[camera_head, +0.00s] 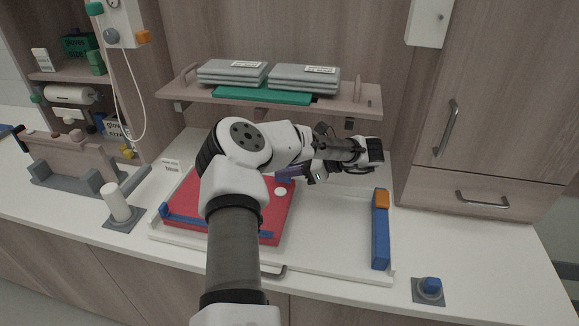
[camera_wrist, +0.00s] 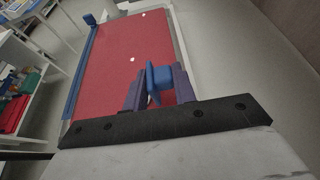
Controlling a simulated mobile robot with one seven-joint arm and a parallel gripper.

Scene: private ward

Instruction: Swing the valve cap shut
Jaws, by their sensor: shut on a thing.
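My gripper (camera_wrist: 155,88) has two purple fingers, closed on a blue tab-like piece (camera_wrist: 161,76) above the red board (camera_wrist: 118,60) in the wrist view. I cannot tell whether this piece is the valve cap. In the head view my arm hides much of the red board (camera_head: 265,222), and my gripper (camera_head: 287,174) shows only as a bit of purple near its far right corner. A blue bar (camera_head: 210,224) runs along the board's near edge. A small white disc (camera_head: 281,191) lies on the board.
The board lies in a white tray (camera_head: 330,262). A blue bar with an orange end (camera_head: 380,235) stands at the tray's right. A blue knob (camera_head: 431,285) is further right, a white post (camera_head: 116,202) left. A shelf (camera_head: 355,94) with grey packs overhangs behind.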

